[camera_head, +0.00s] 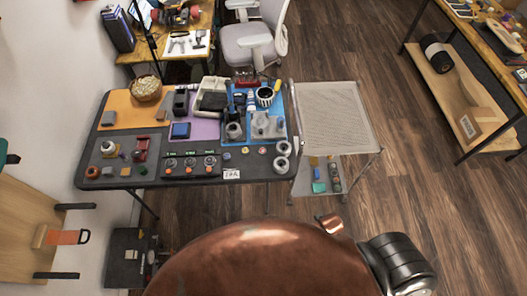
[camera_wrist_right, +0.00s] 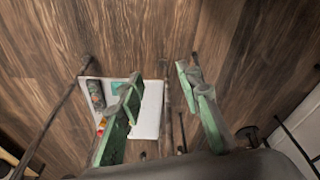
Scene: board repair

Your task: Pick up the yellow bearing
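A small yellowish ring (camera_head: 245,149), which looks like the yellow bearing, lies on the front part of the dark worktable (camera_head: 255,170), right of centre. It is too small to make out in detail. My right gripper (camera_wrist_right: 160,82) shows in the right wrist view with its two green fingers apart and nothing between them. It is over the floor and the lower shelf of a cart, away from the bearing. The bearing is not in the wrist view. My left gripper cannot be made out in either view.
Small round parts (camera_head: 226,156) and grey rings (camera_head: 282,163) lie near the bearing. Switch boxes (camera_head: 189,165) stand to its left, a blue mat with fixtures (camera_head: 268,125) behind. A wire-top cart (camera_head: 335,115) adjoins the table's right side. Floor in front is open.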

